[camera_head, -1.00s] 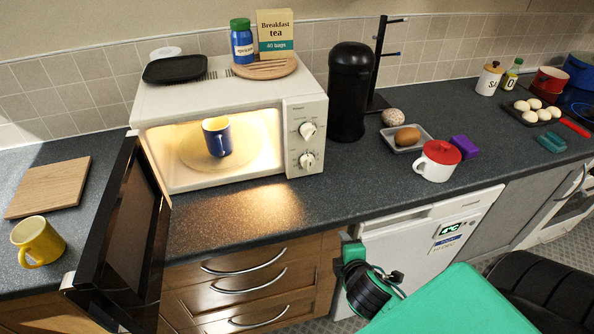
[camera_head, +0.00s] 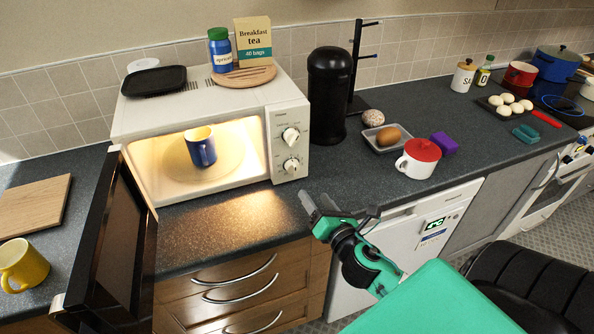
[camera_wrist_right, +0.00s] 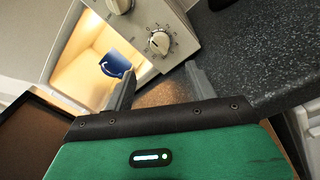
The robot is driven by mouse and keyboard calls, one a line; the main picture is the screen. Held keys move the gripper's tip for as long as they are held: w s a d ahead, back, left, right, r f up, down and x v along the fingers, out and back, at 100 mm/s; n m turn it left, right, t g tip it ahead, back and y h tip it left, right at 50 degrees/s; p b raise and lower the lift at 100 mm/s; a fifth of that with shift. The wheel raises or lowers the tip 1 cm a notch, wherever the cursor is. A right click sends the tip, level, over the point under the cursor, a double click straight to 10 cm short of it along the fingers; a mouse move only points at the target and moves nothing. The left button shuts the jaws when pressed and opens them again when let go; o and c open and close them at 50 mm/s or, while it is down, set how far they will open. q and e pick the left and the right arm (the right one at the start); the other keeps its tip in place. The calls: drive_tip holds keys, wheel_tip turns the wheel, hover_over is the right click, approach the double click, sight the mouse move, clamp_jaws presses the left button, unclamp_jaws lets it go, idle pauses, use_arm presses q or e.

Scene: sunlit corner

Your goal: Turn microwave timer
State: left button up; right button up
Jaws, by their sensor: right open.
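The white microwave (camera_head: 205,108) stands on the counter with its dark door (camera_head: 110,240) swung open and its inside lit. A blue mug (camera_head: 201,147) with a yellow inside sits on its turntable. Two round knobs are on the front panel, an upper knob (camera_head: 291,135) and a lower knob (camera_head: 291,166). The lower knob also shows in the right wrist view (camera_wrist_right: 159,42), just beyond the fingertips. My right gripper (camera_head: 318,202) is open and empty, apart from the panel, below and right of the knobs in the head view. My left gripper is out of view.
A yellow mug (camera_head: 22,266) and a wooden board (camera_head: 34,205) lie left of the open door. A black canister (camera_head: 329,95) stands right of the microwave. The counter before the microwave is clear.

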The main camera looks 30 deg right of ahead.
sight(296, 172)
drive_tip(key=w+p, duration=0.1)
drive_tip(key=w, duration=0.2)
drive_tip(key=w+d, duration=0.1)
drive_tip(key=w, duration=0.3)
drive_tip(key=w+p, duration=0.1)
drive_tip(key=w, duration=0.3)
drive_tip(key=shift+w+d+p, duration=0.1)
drive_tip(key=shift+d+p, duration=0.2)
drive_tip(key=c, duration=1)
